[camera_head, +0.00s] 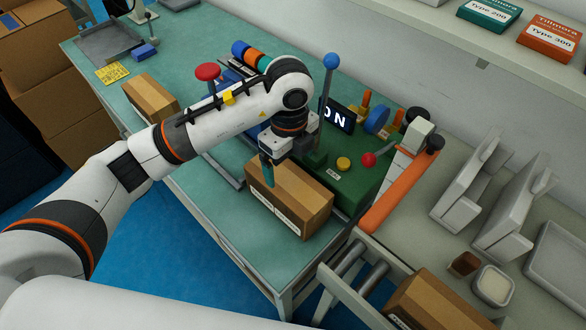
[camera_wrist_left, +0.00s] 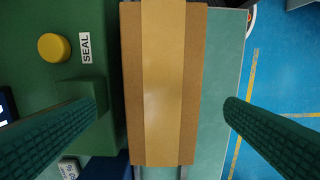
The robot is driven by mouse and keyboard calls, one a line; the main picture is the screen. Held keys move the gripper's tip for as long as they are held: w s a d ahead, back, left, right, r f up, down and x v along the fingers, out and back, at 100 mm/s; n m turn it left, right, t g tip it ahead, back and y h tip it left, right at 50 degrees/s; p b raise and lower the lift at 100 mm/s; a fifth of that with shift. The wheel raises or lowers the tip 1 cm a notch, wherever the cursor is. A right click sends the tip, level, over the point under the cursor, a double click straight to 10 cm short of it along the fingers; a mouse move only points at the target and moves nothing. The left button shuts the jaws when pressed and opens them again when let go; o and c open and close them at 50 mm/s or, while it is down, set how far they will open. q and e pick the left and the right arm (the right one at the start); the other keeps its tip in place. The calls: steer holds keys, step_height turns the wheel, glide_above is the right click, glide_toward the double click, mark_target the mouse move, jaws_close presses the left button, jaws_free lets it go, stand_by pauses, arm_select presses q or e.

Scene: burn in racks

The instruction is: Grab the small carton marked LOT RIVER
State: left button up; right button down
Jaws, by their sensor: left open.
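A small brown carton (camera_head: 286,200) with lighter tape stands at the front of the bench, against a green machine. A white label shows on its near side, but I cannot read its writing. My left gripper (camera_head: 290,166) is open above this carton. In the left wrist view the carton (camera_wrist_left: 163,90) lies between the two spread fingers, with a gap on each side. A second carton (camera_head: 150,98) is farther left on the bench, and a third carton (camera_head: 440,302) is at the bottom right by the rollers; their labels are not readable. My right gripper is out of view.
The green machine (camera_head: 357,180) has a yellow button (camera_head: 343,164), a blue-knobbed lever (camera_head: 331,62) and an orange bar (camera_head: 400,190). Rollers (camera_head: 370,267) adjoin the bench's right end. Grey holders (camera_head: 470,190) stand at right. Bench surface (camera_head: 210,190) is clear left of the carton.

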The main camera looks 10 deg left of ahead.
mark_target(290, 181)
arm_select(q)
steer(key=shift+w+d+f, duration=0.1)
steer(key=shift+w+f, duration=0.05)
steer(key=shift+f, duration=0.65)
steer(key=f, duration=0.2)
steer(key=f+p, duration=0.1)
steer(key=shift+s+f, duration=0.35)
steer(key=shift+s, duration=0.05)
steer(key=shift+f, duration=0.4)
steer(key=shift+w+f, duration=0.15)
steer(key=shift+f, duration=0.1)
steer(key=f+p, duration=0.1)
steer(key=f, duration=0.1)
steer(key=a+f, duration=0.1)
steer(key=f, duration=0.1)
steer(key=shift+f+p, duration=0.15)
steer(key=shift+p, duration=0.2)
steer(key=shift+w+d+f, duration=0.1)
steer(key=shift+f, duration=0.3)
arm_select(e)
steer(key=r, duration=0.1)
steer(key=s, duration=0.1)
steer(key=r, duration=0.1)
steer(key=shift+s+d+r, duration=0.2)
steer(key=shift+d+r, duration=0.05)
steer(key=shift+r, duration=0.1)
arm_select(q)
steer(key=shift+c, duration=0.5)
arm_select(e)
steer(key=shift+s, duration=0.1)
